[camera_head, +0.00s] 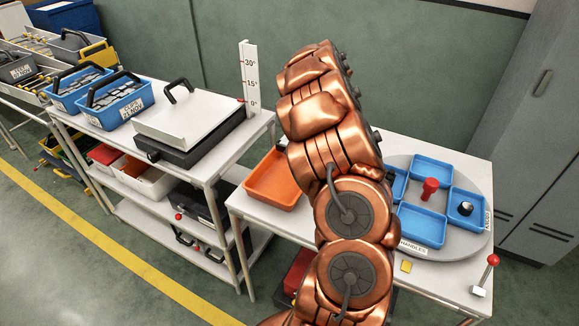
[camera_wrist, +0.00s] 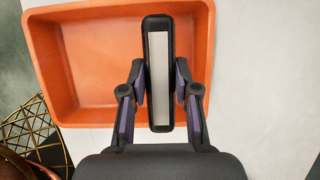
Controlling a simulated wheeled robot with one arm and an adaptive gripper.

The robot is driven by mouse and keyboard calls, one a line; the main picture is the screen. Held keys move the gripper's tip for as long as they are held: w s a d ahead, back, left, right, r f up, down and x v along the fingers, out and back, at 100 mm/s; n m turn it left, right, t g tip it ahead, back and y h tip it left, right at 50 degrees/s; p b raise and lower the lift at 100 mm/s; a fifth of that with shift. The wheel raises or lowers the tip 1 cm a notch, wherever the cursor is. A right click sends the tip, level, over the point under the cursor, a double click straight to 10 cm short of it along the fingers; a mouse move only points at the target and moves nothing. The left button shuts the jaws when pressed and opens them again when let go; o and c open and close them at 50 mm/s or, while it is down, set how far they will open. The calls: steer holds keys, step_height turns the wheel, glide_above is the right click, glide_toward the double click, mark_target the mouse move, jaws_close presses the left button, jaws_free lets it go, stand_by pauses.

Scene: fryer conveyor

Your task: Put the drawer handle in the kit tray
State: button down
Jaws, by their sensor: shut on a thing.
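In the wrist view my gripper (camera_wrist: 160,88) is shut on the drawer handle (camera_wrist: 159,75), a long black bar with a pale grey strip along its face. The handle stands lengthwise in the picture between the two fingers, over the inside of an orange tray (camera_wrist: 45,60). Its height above the tray cannot be told. In the head view the orange tray (camera_head: 272,197) is on the right-hand table, and my copper arm hides my gripper and the handle. Which container is the kit tray is not labelled in view.
A grey turntable (camera_head: 465,242) right of my arm bears several blue trays (camera_head: 432,173), a red knob (camera_head: 430,187) and a "HANDLES" label. A black-and-white round part (camera_head: 465,208) lies in one tray. A red-balled lever (camera_head: 486,275) stands at the front right.

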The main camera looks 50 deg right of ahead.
mark_target(289, 168)
steer(key=shift+a+f+p, duration=0.1)
steer(key=shift+f+p, duration=0.65)
steer(key=shift+f, duration=2.6)
steer(key=shift+f, duration=0.2)
steer(key=c, duration=0.9)
jaws_free()
steer(key=shift+o, duration=0.2)
